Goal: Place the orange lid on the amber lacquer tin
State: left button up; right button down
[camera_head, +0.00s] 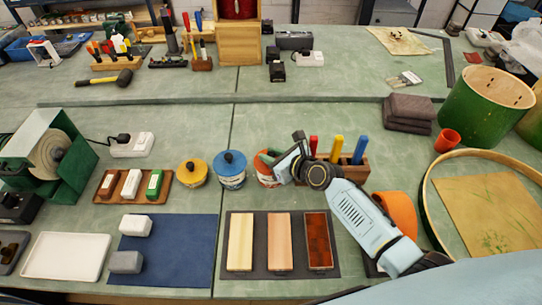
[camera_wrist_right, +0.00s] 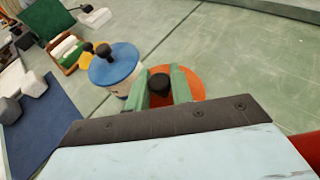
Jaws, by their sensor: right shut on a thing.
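My right gripper (camera_head: 268,157) reaches in from the right over a row of tins. In the right wrist view, its green fingers (camera_wrist_right: 160,88) are shut on the dark knob of the orange lid (camera_wrist_right: 190,83). In the head view the orange lid (camera_head: 266,181) shows partly under the fingers, at the right end of the row; I cannot tell whether it rests on a tin or is lifted. A yellow-amber tin (camera_head: 191,176) with a dark knob on top stands at the left end of the row. My left gripper is not in view.
A blue-lidded tin (camera_head: 230,168) stands between the amber tin and my gripper. A wooden holder (camera_head: 345,170) with coloured handles is close to its right. A block rack (camera_head: 133,186) lies left of the tins. A blue mat (camera_head: 180,255) lies in front.

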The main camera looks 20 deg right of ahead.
jog(key=shift+f, duration=0.1)
jog(key=c, duration=1.2)
grip_release()
jog(key=shift+c, duration=0.2)
jog(key=shift+r, duration=0.25)
jog(key=p+v, duration=0.2)
jog(key=v, duration=1)
jog(key=shift+s+f, duration=0.1)
jog(key=shift+f, duration=0.1)
